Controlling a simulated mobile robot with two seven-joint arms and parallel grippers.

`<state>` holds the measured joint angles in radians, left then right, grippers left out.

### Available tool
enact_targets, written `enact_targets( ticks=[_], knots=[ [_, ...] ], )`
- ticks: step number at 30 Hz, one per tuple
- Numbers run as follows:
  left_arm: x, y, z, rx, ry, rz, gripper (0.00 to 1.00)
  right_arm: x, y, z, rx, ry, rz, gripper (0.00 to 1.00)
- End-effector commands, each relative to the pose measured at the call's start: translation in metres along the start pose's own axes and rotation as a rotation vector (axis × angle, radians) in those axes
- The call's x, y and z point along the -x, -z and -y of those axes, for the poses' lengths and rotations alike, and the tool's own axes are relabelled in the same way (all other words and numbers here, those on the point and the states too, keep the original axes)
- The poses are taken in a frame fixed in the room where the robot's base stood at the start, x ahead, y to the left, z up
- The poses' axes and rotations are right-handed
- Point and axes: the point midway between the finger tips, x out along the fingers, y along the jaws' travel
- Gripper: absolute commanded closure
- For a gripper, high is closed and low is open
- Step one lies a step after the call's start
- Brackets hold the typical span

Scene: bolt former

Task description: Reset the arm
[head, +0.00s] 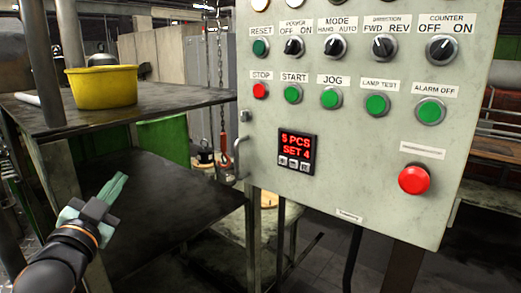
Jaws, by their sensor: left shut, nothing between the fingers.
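My left gripper (116,187) is in the lower left of the head view, with teal fingers pressed together and nothing between them. It points up and to the right, in front of the dark lower shelf and apart from the control panel. The grey control panel (345,205) fills the right half, with labelled knobs, push buttons and a display (296,153) reading "5 PCS SET 4". A green RESET button (260,47) is at its upper left. My right gripper is not in view.
A yellow tub (102,88) stands on the dark upper shelf (165,103) at left. A large red button (413,179) sticks out at the panel's lower right. A metal post (44,60) rises at left. Open space lies between my left gripper and the panel.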

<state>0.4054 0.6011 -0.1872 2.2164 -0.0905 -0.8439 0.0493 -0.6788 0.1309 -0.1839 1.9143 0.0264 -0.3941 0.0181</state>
Motion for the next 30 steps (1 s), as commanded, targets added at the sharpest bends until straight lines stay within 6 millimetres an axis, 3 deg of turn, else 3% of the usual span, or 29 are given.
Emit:
enact_targets(
  ticks=[1, 5, 8, 12, 15, 21, 27, 30],
  knots=[
    [0.004, -0.036, -0.026, 0.001, -0.056, 0.061, 1.0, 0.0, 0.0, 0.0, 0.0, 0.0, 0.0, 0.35],
    [0.029, -0.115, -0.083, 0.011, -0.183, 0.186, 1.0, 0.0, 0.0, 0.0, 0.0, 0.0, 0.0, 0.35],
    [0.06, -0.172, -0.124, 0.022, -0.276, 0.282, 1.0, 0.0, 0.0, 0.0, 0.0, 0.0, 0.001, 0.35],
    [0.122, -0.244, -0.175, 0.042, -0.4, 0.415, 1.0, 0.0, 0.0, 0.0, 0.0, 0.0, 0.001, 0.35],
    [0.173, -0.287, -0.204, 0.059, -0.481, 0.505, 1.0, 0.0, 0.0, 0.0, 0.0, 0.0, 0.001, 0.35],
    [0.268, -0.342, -0.239, 0.09, -0.599, 0.648, 1.0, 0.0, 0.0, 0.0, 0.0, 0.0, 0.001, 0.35],
    [0.355, -0.374, -0.258, 0.118, -0.689, 0.766, 1.0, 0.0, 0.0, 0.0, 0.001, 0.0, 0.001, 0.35],
    [0.352, -0.36, -0.278, 0.213, -0.651, 0.769, 1.0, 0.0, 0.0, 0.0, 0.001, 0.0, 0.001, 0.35]
  ],
)
